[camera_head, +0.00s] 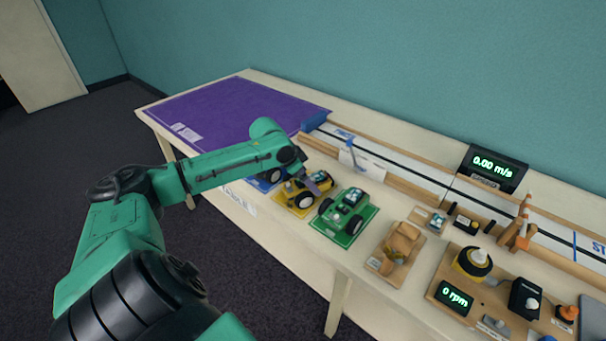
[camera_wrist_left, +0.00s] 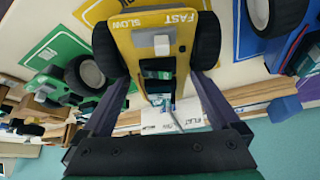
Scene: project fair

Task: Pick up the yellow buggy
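The yellow buggy (camera_head: 305,190) has black wheels and sits on its yellow card in the row along the table's front edge. In the left wrist view the yellow buggy (camera_wrist_left: 150,45) fills the top middle, with FAST and SLOW lettering and a white knob. My left gripper (camera_head: 318,183) is down at the buggy, partly hiding it. In the wrist view the left gripper's (camera_wrist_left: 160,78) fingers are spread wide, one on each side of the buggy's narrow body. I cannot tell whether they touch it. My right gripper is not in view.
A green buggy (camera_head: 345,208) stands close on the right and a blue buggy (camera_wrist_left: 275,15) close on the other side, half hidden by my arm in the head view. A wooden car (camera_head: 400,243) and a track (camera_head: 400,178) are nearby. The purple mat (camera_head: 225,120) is mostly clear.

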